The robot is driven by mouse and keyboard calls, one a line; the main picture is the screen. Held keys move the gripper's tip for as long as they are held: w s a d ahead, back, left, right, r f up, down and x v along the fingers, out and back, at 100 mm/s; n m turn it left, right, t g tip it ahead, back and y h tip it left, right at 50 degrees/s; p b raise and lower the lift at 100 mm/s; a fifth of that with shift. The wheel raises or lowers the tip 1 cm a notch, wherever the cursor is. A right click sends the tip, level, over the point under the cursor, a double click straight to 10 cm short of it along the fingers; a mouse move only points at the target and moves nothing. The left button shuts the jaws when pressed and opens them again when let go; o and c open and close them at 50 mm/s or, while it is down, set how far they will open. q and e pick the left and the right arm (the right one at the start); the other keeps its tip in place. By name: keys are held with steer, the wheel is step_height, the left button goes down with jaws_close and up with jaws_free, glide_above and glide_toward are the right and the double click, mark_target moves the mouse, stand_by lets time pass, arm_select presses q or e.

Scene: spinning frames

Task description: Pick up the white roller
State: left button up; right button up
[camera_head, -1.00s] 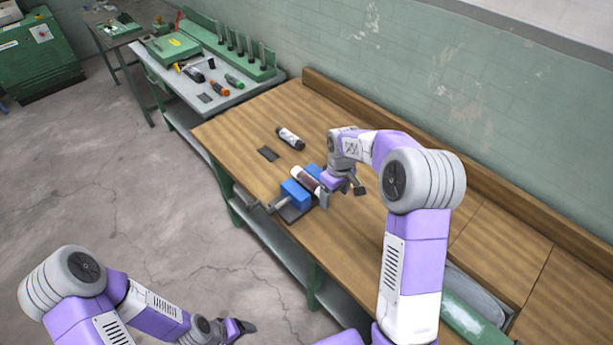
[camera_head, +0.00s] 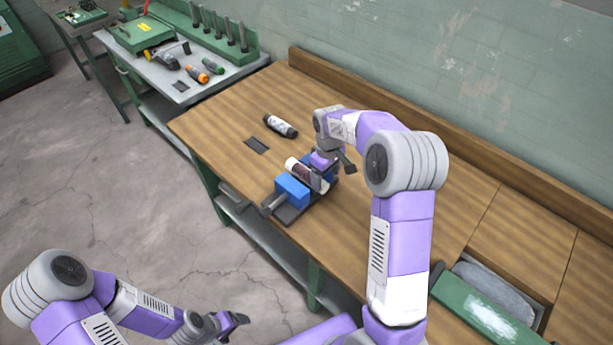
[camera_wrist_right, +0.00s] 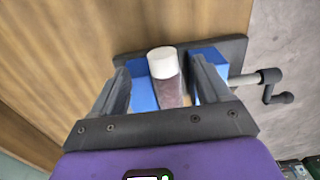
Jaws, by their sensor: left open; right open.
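A roller with a white end and a dark maroon body (camera_head: 305,173) sits between the blue jaws of a vise (camera_head: 292,190) on the wooden bench. It also shows in the right wrist view (camera_wrist_right: 168,88), its white end farthest from my wrist. Whether the fingers touch anything I cannot tell. In the head view my right gripper (camera_head: 332,170) partly hides the roller and vise. My left gripper (camera_head: 236,325) is open and empty, off the bench over the floor.
A black and white bottle (camera_head: 281,126) and a small dark plate (camera_head: 256,145) lie on the bench beyond the vise. The vise's handle (camera_wrist_right: 268,85) sticks out toward the bench edge. A grey side table (camera_head: 160,62) with tools stands at the back left.

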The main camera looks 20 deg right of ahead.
mark_target(325, 184)
step_height(325, 184, down, 5)
steer(key=shift+s+a+f, duration=0.1)
steer(key=c, duration=1.2)
